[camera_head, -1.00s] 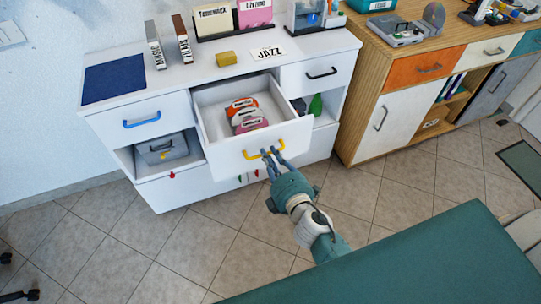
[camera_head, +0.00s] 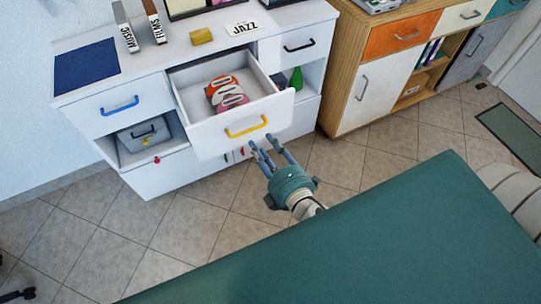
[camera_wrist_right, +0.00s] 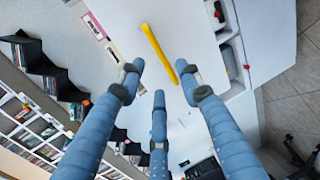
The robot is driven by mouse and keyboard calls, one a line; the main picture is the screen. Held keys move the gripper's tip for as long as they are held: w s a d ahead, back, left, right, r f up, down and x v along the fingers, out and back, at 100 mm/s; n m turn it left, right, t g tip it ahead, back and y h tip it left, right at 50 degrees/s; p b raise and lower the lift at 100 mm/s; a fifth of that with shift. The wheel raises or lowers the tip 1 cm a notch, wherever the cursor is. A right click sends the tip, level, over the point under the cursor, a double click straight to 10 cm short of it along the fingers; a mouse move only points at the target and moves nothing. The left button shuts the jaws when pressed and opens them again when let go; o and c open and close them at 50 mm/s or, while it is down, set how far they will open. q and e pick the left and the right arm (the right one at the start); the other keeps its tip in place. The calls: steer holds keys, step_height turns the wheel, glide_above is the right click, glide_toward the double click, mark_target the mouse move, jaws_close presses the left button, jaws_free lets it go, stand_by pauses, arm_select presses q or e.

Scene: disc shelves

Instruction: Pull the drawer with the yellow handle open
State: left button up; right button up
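The drawer (camera_head: 207,137) with the yellow handle (camera_head: 245,126) stands pulled out from the white cabinet, with orange and pink labelled items (camera_head: 227,94) inside. My right gripper (camera_head: 268,148) is open and empty, just in front of and below the handle, apart from it. In the right wrist view the yellow handle (camera_wrist_right: 158,52) lies beyond the spread fingers (camera_wrist_right: 158,95), with nothing between them. My left gripper is not in view.
The white cabinet also has a blue-handled drawer (camera_head: 120,106) and a black-handled drawer (camera_head: 299,46). A grey box (camera_head: 145,134) and a green bottle (camera_head: 297,79) sit in its open compartments. A wooden cabinet (camera_head: 338,75) stands to the right.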

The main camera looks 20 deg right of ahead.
steer(key=shift+v, duration=2.4)
steer(key=s+f+m+g, duration=0.2)
steer(key=s+f+m, duration=0.15)
steer(key=f, duration=0.65)
steer(key=s+a+f+m+g, duration=0.1)
steer(key=s+f+m+g, duration=0.2)
steer(key=f, duration=0.8)
steer(key=s+f+m+g, duration=0.2)
steer(key=s+f, duration=0.3)
steer(key=f, duration=0.5)
steer(key=s+d+f+m+g, duration=0.3)
steer(key=s+f, duration=0.5)
steer(key=s, duration=0.3)
steer(key=s+d+f+m+g, duration=0.3)
steer(key=s+f, duration=0.5)
steer(key=s, duration=0.4)
steer(key=shift+f+m+g+h, duration=0.3)
steer(key=shift+f+m+g, duration=0.05)
steer(key=shift+m+g, duration=0.45)
steer(key=shift+d, duration=0.1)
